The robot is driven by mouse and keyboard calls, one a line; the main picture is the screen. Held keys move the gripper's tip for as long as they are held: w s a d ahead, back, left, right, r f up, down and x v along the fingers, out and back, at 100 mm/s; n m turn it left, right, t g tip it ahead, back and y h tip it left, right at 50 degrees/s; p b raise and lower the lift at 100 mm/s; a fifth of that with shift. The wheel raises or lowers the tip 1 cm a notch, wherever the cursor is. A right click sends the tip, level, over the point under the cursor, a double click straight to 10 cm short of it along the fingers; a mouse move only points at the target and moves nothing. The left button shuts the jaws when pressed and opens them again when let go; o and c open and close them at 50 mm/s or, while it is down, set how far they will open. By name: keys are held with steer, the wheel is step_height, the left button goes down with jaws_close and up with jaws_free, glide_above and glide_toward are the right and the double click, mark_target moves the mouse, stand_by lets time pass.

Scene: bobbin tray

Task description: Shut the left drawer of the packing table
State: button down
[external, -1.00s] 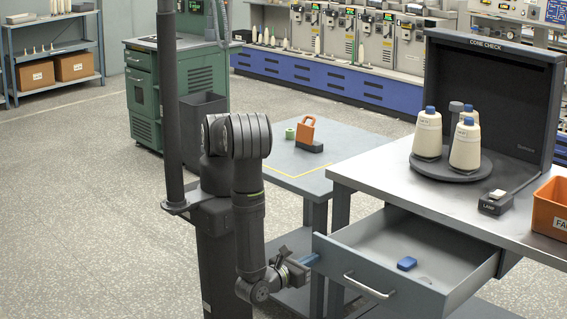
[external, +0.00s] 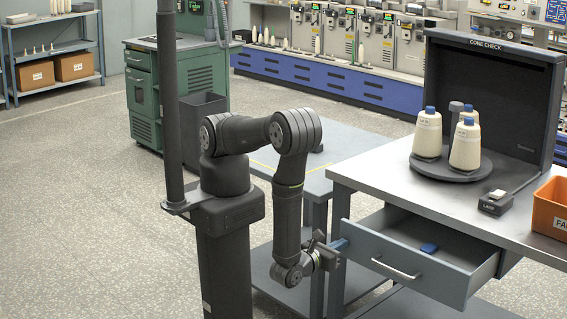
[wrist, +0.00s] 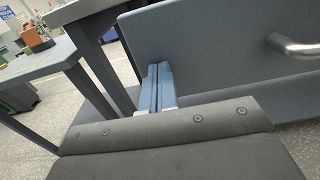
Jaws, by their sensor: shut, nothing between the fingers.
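The left drawer (external: 425,269) of the packing table (external: 400,183) is grey with a silver handle (external: 396,269). It stands partly open, with a blue object (external: 429,248) inside. My gripper (external: 342,244) is at the left end of the drawer front in the external view, and its fingers look to be at or against the panel. In the wrist view, the blue fingers (wrist: 160,85) are shut together and empty beside the drawer front (wrist: 225,50), left of the handle (wrist: 292,46). Exact contact at the tips is hard to tell.
A turntable (external: 450,174) with cream cones, a small lamp switch box (external: 495,203) and an orange bin (external: 552,208) stand on the packing table. A lower side table (external: 345,143) stands left of it, behind my arm. Grey floor is free at left.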

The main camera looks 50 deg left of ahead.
mark_target(382, 222)
steer(key=w, duration=1.9)
steer(key=shift+w, duration=0.55)
steer(key=shift+r, duration=0.1)
steer(key=shift+s+d, duration=0.1)
steer(key=s, duration=1.4)
steer(key=shift+s, duration=0.2)
steer(key=shift+w, duration=0.1)
steer(key=w, duration=1.4)
steer(key=shift+w, duration=0.1)
